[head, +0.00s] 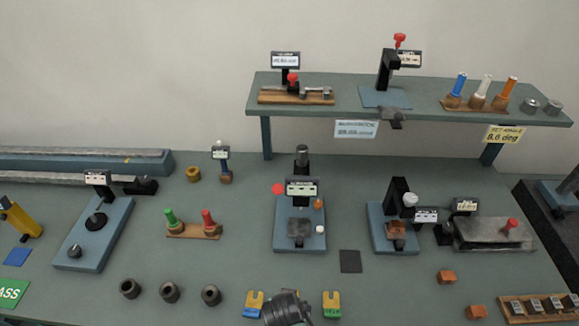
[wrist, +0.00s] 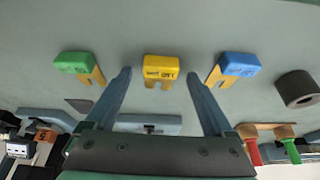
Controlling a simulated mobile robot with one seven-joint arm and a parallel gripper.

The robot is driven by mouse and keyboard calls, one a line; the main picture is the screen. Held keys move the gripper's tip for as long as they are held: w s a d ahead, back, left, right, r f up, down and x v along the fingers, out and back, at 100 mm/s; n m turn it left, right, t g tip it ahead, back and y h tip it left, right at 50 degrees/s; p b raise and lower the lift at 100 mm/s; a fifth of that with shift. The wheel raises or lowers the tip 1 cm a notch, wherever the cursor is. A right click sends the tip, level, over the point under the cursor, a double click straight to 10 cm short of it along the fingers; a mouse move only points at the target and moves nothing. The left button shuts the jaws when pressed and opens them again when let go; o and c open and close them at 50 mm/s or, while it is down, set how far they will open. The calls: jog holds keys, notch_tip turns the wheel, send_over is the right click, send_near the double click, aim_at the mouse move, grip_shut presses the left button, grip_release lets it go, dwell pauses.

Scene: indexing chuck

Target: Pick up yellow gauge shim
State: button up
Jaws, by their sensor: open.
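The yellow gauge shim (wrist: 161,68) lies on the bench in the wrist view, a yellow block with dark marking and tan forked prongs toward me. My gripper (wrist: 157,78) is open and empty; its fingertips show on either side of the shim, and I cannot tell their height above the bench. A green shim (wrist: 76,64) lies to the left and a blue shim (wrist: 239,65) to the right. In the head view, my gripper (head: 288,308) is at the front edge and hides the yellow shim, between the blue shim (head: 253,305) and the green shim (head: 331,305).
Several dark round collars (head: 169,292) stand left of the blue shim. A dark flat pad (head: 350,261) and a blue-based fixture (head: 300,239) lie behind. Copper-coloured blocks (head: 446,277) are at the right.

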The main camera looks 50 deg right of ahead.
grip_shut()
dwell(0.3)
jog(key=shift+r, duration=0.15)
